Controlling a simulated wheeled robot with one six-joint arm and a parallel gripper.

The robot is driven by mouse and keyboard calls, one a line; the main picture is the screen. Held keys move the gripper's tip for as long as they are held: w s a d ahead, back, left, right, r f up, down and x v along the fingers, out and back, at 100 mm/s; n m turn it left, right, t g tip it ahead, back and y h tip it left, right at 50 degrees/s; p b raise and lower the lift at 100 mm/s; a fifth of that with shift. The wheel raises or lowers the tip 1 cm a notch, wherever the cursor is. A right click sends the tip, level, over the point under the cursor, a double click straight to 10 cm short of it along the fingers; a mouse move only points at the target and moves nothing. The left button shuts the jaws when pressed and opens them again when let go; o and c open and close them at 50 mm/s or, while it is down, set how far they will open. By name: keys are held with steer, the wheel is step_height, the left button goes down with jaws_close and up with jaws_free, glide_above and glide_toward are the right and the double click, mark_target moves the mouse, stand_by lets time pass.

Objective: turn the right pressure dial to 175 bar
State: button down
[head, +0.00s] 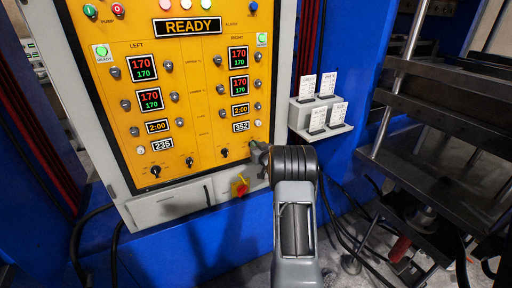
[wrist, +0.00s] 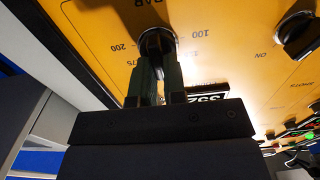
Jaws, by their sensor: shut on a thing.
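The right pressure dial (wrist: 157,40) is a dark round knob on the yellow panel (wrist: 225,25). In the wrist view the printed marks 100 and 200, the word BAR and a partly hidden 75 show around it. My gripper (wrist: 158,70) is shut on the dial, its two dark green fingers at either side of the knob. The pointer's exact setting is hidden by the fingers. In the head view my gripper (head: 258,150) reaches the lower right of the panel and mostly covers the dial. The right small display (head: 241,126) above it seems to read 352.
Another black knob (wrist: 298,35) sits beside the dial in the wrist view. A red and yellow switch (head: 239,186) is just below my gripper. A card rack (head: 321,117) is mounted to the right, and a metal press frame (head: 440,120) stands further right.

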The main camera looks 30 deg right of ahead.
steer(key=shift+d+f+m+p, duration=0.1)
steer(key=shift+d+m+p, duration=0.1)
steer(key=shift+m, duration=2.2)
steer(key=shift+d+f+m+p, duration=0.1)
steer(key=shift+d+m+p, duration=0.1)
steer(key=shift+m, duration=2.2)
steer(key=c, duration=1.2)
jaws_free()
steer(key=shift+s, duration=0.1)
steer(key=s, duration=0.4)
steer(key=s+a+b, duration=0.1)
steer(key=s, duration=0.4)
steer(key=s+a, duration=0.1)
steer(key=s, duration=0.3)
steer(key=shift+s, duration=0.3)
